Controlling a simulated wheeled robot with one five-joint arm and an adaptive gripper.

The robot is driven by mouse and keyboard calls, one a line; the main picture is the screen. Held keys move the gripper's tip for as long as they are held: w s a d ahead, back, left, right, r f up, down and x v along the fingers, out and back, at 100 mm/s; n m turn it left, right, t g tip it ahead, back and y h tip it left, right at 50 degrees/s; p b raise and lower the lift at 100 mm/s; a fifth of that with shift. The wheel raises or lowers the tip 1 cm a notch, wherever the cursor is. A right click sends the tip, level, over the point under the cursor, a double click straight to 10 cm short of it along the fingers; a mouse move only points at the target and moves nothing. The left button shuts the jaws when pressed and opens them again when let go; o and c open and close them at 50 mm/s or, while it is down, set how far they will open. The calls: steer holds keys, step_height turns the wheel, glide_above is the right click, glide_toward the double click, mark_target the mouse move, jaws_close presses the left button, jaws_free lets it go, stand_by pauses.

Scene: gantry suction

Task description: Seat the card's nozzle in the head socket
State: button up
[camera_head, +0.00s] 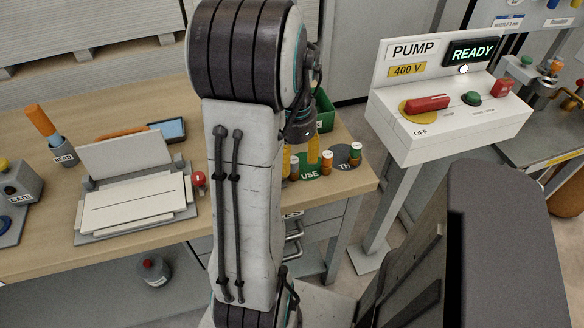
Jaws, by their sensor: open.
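My gripper (312,152) hangs fingers-down behind my arm link, over the right end of the wooden bench. Its yellow fingers are partly hidden, and nothing shows held in it. Several small nozzle-like pieces stand below and beside it: one on the left (294,168), one in the middle (327,164) and one on the right (355,153). They are on a green pad marked USE (309,174) and a dark round pad (345,164). A blue-lettered card (508,22) at the upper right seems to read NOZZLE 2 mm. I cannot make out the head socket.
A white pump box (450,125) on a post stands right of the bench, its display (471,53) reading READY. A machine (547,82) is partly cut off at the right.

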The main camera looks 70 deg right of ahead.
mark_target(294, 169)
steer(key=shift+f, duration=2.1)
steer(key=shift+c, duration=0.4)
jaws_close()
